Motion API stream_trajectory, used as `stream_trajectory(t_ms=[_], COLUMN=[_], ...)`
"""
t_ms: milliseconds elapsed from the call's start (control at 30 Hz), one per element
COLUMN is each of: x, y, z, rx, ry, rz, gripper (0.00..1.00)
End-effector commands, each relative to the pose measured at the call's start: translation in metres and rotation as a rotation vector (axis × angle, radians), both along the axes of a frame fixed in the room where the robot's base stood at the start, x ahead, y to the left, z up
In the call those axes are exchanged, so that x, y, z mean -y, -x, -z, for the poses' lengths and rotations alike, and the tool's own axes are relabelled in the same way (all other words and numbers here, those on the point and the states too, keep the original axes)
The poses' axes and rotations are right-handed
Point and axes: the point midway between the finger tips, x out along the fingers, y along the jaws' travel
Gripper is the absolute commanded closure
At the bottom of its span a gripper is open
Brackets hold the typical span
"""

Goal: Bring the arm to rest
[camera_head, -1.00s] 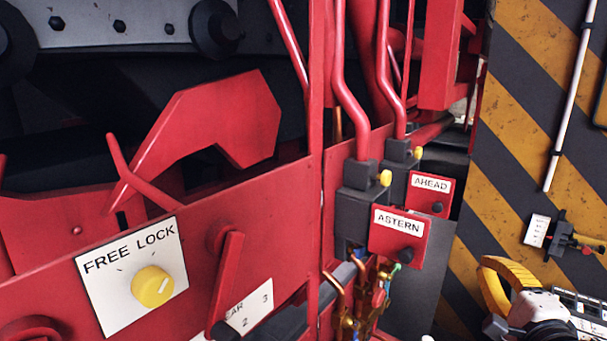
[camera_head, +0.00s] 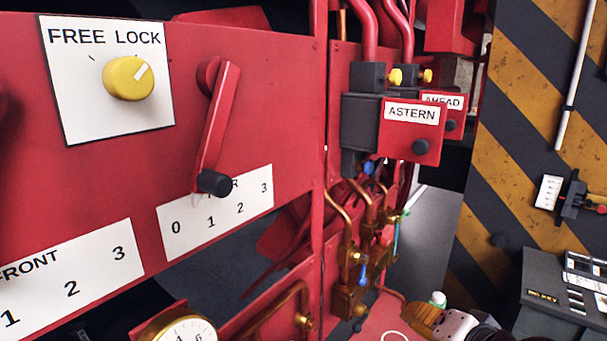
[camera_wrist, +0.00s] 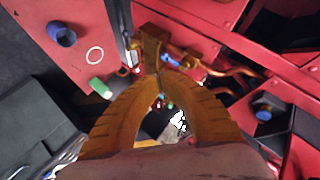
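My gripper (camera_head: 424,318) shows at the bottom edge of the head view, right of centre, with part of my white arm behind it. Its orange ribbed fingers also show in the wrist view (camera_wrist: 160,76), where they arch inward and their tips come together. Nothing shows held between them. A brass fitting (camera_wrist: 151,45) lies just beyond the tips; I cannot tell whether they touch it. In the head view the gripper is low, beside a green-and-white capped part (camera_head: 437,298) and below the brass valves and pipes (camera_head: 362,240).
A red panel carries a yellow FREE/LOCK knob (camera_head: 129,78) and a red lever (camera_head: 215,130). ASTERN (camera_head: 412,135) and AHEAD (camera_head: 452,105) boxes stick out at centre right. A gauge (camera_head: 185,330) is at the bottom. A striped wall (camera_head: 520,130) and dark box (camera_head: 555,290) stand right.

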Motion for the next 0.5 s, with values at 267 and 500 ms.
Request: stream_trajectory(t_ms=[267, 500], x=[-0.022, -0.013], y=[0.046, 0.076], z=[0.16, 0.229], rx=[-0.176, -0.274], ry=[0.396, 0.658], rz=[-0.246, -0.373], gripper=[1.0, 1.0])
